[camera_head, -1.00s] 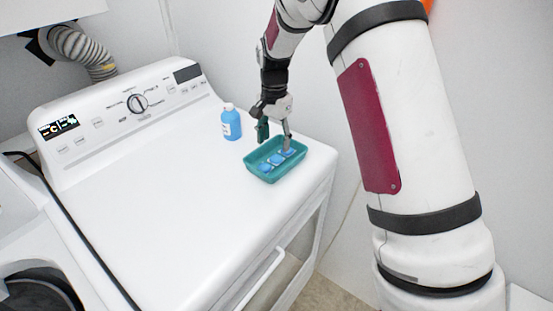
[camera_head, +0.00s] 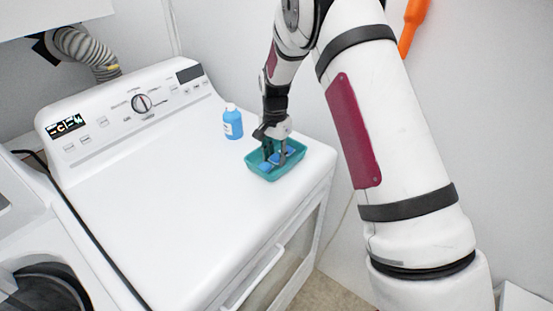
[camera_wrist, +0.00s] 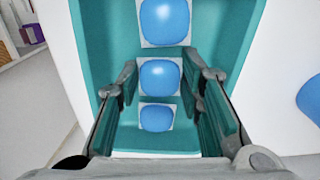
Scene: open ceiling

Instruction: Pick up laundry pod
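A teal tray (camera_head: 262,174) stands on the white machine's top. Three blue pods on white squares lie in a row in it: a far pod (camera_wrist: 164,20), a middle pod (camera_wrist: 159,77) and a near pod (camera_wrist: 156,117) in the wrist view. The head view shows one pod at the tray's left (camera_head: 265,167) and one at its right (camera_head: 289,151). My gripper (camera_head: 276,158) reaches down into the tray. In the wrist view my gripper (camera_wrist: 163,80) is open, its fingers on either side of the middle pod. I cannot tell whether they touch it.
A blue bottle (camera_head: 232,122) stands on the machine (camera_head: 165,190) left of the tray. The control panel (camera_head: 125,115) rises along the back. The machine's right edge is close to the tray, and the top's left part is clear.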

